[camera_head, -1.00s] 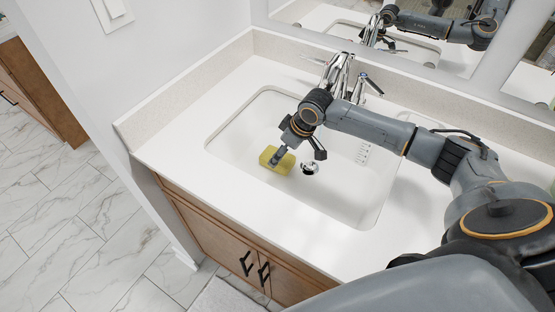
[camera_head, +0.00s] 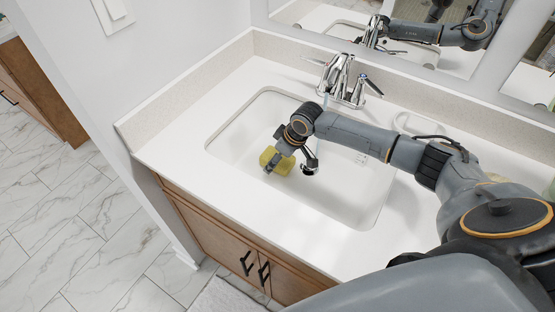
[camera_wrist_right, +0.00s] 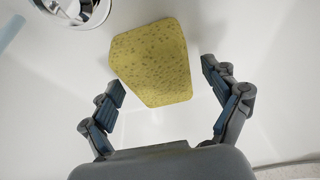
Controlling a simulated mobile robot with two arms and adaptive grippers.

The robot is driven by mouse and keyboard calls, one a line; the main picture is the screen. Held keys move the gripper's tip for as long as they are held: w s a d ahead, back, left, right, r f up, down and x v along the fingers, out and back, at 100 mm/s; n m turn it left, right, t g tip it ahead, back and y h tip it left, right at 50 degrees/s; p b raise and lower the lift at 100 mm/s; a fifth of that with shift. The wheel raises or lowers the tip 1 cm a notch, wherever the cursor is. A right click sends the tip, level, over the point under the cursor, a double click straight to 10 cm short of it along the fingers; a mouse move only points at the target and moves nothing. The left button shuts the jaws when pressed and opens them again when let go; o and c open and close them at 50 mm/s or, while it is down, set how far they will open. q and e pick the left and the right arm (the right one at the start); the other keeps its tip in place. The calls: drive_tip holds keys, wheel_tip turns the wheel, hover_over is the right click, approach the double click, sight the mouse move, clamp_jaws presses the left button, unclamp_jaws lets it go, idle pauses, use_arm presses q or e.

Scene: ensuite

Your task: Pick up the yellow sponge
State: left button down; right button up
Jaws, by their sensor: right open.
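The yellow sponge (camera_head: 284,164) lies in the white sink basin, partly hidden behind my right gripper (camera_head: 290,168) in the head view. In the right wrist view the sponge (camera_wrist_right: 153,62) is a porous yellow block just beyond the fingertips and roughly between their lines. My right gripper (camera_wrist_right: 162,92) is open and empty, with one finger to each side of the sponge's near end. I cannot tell whether a finger touches it. My left gripper is not in view.
The sink basin (camera_head: 335,198) has raised walls around the sponge. A chrome drain (camera_wrist_right: 76,8) is close beside it. The chrome faucet (camera_head: 343,82) stands behind the basin, below the mirror (camera_head: 440,58). The white counter (camera_head: 185,150) is clear at the left.

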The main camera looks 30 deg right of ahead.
idle(0.3)
drive_tip(key=c, duration=1)
drive_tip(key=shift+c, duration=0.2)
wheel_tip(320, 180, up, 10)
drive_tip(key=shift+r+b, duration=0.2)
drive_tip(key=shift+b, duration=0.1)
